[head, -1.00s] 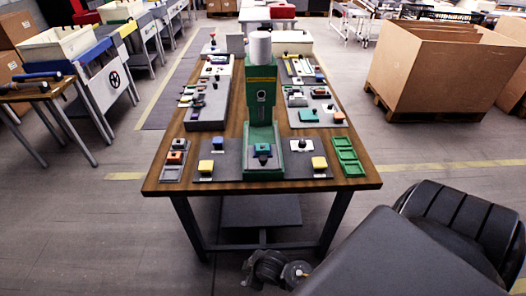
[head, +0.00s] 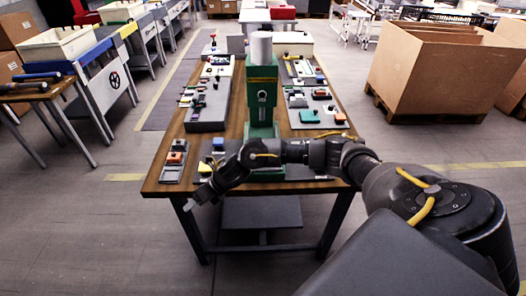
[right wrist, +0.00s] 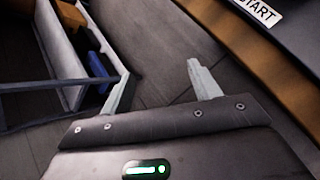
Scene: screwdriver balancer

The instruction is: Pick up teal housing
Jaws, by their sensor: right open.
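A small teal block (head: 309,116), which looks like the teal housing, lies on a grey board on the right side of the table. My right gripper (head: 192,203) is at the table's front left edge, far from the teal block. In the right wrist view its two fingers (right wrist: 163,82) stand wide apart with nothing between them. The teal block does not show in that view. My left gripper is not in view.
A green press (head: 262,85) stands mid-table. My right arm crosses the table's front and hides the parts there. A grey tray with an orange part (head: 174,158) lies at the front left. The wrist view shows the wooden table edge (right wrist: 235,50) and a START label (right wrist: 262,12).

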